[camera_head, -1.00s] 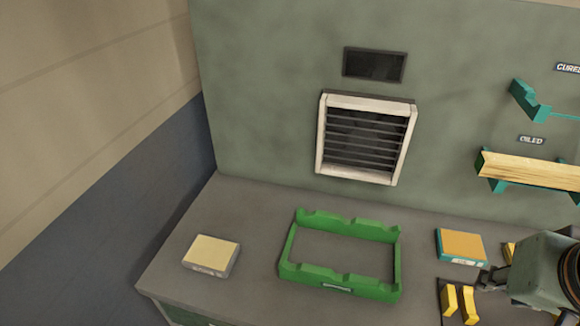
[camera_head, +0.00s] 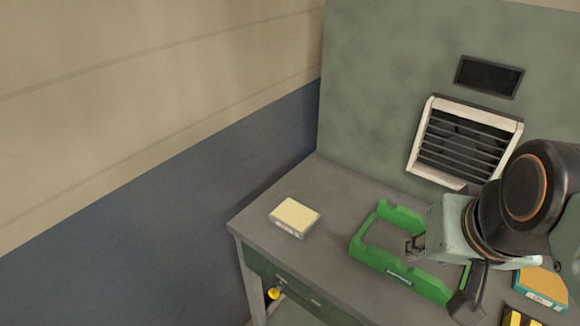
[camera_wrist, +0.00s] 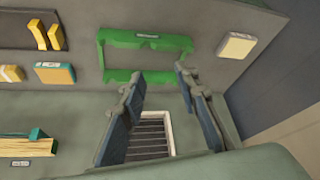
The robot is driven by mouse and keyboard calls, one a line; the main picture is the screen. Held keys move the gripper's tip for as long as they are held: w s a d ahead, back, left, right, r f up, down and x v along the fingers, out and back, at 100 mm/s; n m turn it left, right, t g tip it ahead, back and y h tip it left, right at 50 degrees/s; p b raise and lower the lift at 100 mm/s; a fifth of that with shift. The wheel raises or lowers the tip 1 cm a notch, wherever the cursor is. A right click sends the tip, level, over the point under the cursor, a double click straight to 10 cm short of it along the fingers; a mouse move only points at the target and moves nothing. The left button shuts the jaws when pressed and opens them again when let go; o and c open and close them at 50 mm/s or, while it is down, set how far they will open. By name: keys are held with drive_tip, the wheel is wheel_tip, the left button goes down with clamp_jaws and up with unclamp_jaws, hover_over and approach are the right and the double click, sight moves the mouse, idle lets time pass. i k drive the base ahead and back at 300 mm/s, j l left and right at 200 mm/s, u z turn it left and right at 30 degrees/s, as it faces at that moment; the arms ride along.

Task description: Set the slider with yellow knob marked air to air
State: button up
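A yellow knob (camera_head: 273,293) shows in the head view at the bench's front left, below the top and beside the drawer front. Its slider track and any marking are too small to make out, so its setting cannot be told. My gripper (camera_head: 414,246) is above the green rack, to the right of the knob and well apart from it. In the wrist view my gripper (camera_wrist: 160,75) has its two fingers spread with nothing between them. The knob does not show in the wrist view.
The green rack (camera_head: 370,254) stands on the bench. A cream-topped block (camera_head: 295,217) lies near the left end. A teal and orange box (camera_head: 542,286) lies at right. A louvred vent (camera_head: 465,142) is on the back panel. Floor left of the bench looks clear.

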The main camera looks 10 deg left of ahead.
sight(274, 292)
drive_tip(key=u, duration=1.15)
drive_tip(key=i+j+z, duration=0.15)
drive_tip(key=j, duration=0.15)
drive_tip(key=i+j+z, duration=0.2)
drive_tip(key=k+j, duration=0.05)
